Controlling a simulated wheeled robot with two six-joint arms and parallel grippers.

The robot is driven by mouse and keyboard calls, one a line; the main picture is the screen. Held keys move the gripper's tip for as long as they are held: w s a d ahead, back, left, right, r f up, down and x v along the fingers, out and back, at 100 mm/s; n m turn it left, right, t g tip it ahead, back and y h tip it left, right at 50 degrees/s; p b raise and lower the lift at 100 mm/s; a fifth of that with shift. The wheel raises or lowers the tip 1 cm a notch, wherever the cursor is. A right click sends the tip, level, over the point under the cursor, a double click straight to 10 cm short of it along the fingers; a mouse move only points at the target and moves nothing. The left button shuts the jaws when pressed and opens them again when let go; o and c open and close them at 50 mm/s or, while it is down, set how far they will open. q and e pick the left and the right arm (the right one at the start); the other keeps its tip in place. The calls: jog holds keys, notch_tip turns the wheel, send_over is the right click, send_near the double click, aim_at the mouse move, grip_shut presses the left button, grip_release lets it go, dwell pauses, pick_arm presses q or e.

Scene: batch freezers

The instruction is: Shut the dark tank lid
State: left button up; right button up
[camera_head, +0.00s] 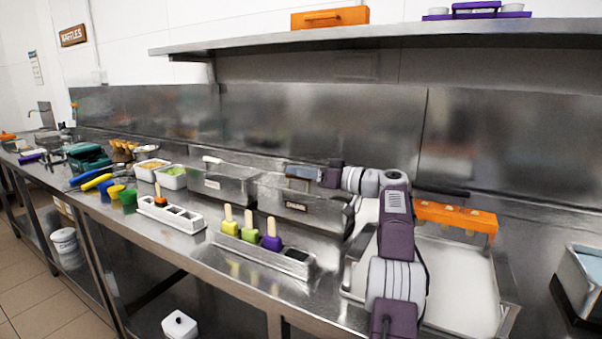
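Two steel tanks stand side by side on the counter. The left tank (222,186) has a pale handle at its top. The right tank (300,210) has a small dark label on its front. My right arm reaches in from the lower right and bends left over the right tank. My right gripper (314,173) is at the back top edge of this tank, beside a grey-blue piece. I cannot tell whether that piece is part of the lid or of the gripper, nor whether the fingers are shut. The lid's angle is unclear. My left gripper is not in view.
In front are a steel mould (262,255) with popsicles and a white mould (170,215). An orange mould (455,217) lies by a tray (455,285) at right. A steel shelf (400,35) hangs above. Cups and tubs fill the left counter.

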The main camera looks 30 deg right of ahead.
notch_tip(320, 180, up, 4)
jog(key=p, duration=0.2)
jog(key=shift+s+d+r+p, duration=0.1)
jog(key=shift+r+p, duration=0.1)
jog(key=shift+p, duration=0.15)
jog(key=shift+b+v, duration=0.3)
jog(key=shift+v, duration=0.8)
jog(key=s+d+r+p, duration=0.2)
jog(key=s+r, duration=0.3)
jog(key=s, duration=0.3)
jog(key=shift+s+d+r+p, duration=0.3)
jog(key=shift+s+d+r, duration=0.1)
jog(key=shift+d, duration=0.3)
jog(key=shift+w, duration=0.1)
